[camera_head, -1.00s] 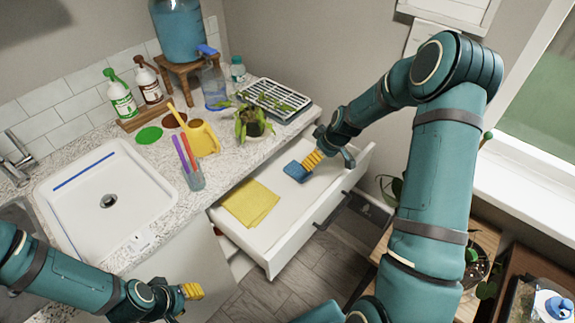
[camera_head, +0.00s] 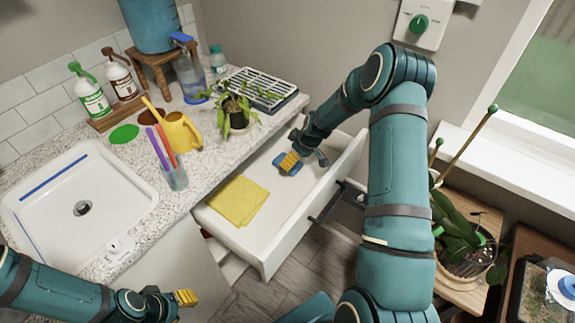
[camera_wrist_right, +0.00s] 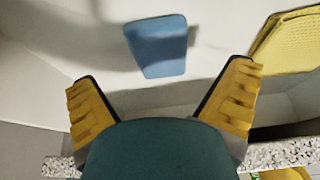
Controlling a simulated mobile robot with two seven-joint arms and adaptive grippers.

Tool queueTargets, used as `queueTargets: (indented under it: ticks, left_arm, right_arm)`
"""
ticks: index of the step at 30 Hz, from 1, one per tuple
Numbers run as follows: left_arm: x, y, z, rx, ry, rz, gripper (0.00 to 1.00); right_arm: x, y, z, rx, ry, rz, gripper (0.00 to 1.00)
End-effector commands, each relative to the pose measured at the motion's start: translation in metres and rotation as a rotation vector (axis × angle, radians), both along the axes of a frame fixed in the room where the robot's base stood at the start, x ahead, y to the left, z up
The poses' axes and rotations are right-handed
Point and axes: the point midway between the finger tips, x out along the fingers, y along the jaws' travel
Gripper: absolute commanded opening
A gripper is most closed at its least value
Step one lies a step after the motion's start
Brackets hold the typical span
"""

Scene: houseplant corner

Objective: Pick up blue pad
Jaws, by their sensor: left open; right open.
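The blue pad (camera_head: 283,167) lies flat on the white bottom of the open drawer (camera_head: 305,203), partly hidden by my right gripper in the head view. In the right wrist view the blue pad (camera_wrist_right: 157,46) shows whole, beyond and between the fingertips. My right gripper (camera_head: 291,161) is open with its yellow ribbed fingers apart; the fingers also show in the right wrist view (camera_wrist_right: 160,95). Nothing is between them. My left gripper (camera_head: 186,298) is near the lower left, in front of the counter, and open; it appears empty.
A yellow cloth (camera_head: 238,201) lies in the drawer left of the pad. The drawer's front wall and the counter edge bound the space. A potted plant (camera_head: 237,118), a yellow watering can (camera_head: 180,132) and a cup of markers (camera_head: 174,177) stand on the counter. A plant stands right.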

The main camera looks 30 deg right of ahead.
Motion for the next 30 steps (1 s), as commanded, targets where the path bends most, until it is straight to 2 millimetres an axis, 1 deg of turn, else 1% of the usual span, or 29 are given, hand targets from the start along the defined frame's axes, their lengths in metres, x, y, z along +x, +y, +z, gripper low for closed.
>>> queueTargets:
  ticks: [2,9,12,15,21,22,23,24,26,27,30]
  left_arm:
    - [0.0,0.0,-0.001,0.0,-0.001,0.0,0.41]
    - [0.002,0.0,-0.008,0.0,-0.004,0.001,0.41]
    - [0.002,0.0,-0.009,0.001,-0.005,0.001,0.41]
    - [0.002,0.0,-0.009,0.001,-0.005,0.001,0.41]
    - [0.002,0.0,-0.009,0.001,-0.005,0.001,0.41]
    - [0.002,0.0,-0.009,0.001,-0.005,0.001,0.41]
    - [0.002,0.0,-0.009,0.001,-0.006,0.001,0.41]
    - [0.002,0.0,-0.009,0.001,-0.006,0.001,0.41]
    - [0.002,0.0,-0.009,0.001,-0.005,0.001,0.41]
    - [0.002,0.0,-0.009,0.001,-0.005,0.001,0.41]
    - [0.002,0.0,-0.009,0.001,-0.005,0.001,0.41]
  right_arm:
    - [0.002,0.001,-0.005,0.0,0.0,0.0,1.0]
    - [0.011,0.004,-0.038,0.001,0.0,0.001,1.0]
    - [0.015,0.005,-0.047,0.0,0.0,0.0,1.0]
    - [0.016,0.006,-0.05,0.0,0.0,0.0,1.0]
    - [0.016,0.006,-0.05,-0.001,0.0,0.0,1.0]
    - [0.016,0.006,-0.05,-0.001,-0.001,0.0,0.93]
    - [0.016,0.006,-0.05,-0.001,0.0,0.0,0.82]
    - [0.016,0.006,-0.05,0.0,0.0,0.0,0.68]
    - [0.016,0.006,-0.05,0.0,0.0,0.0,0.47]
    - [0.016,0.006,-0.05,0.0,0.0,0.0,0.41]
    - [0.016,0.006,-0.05,0.0,0.0,0.0,0.41]
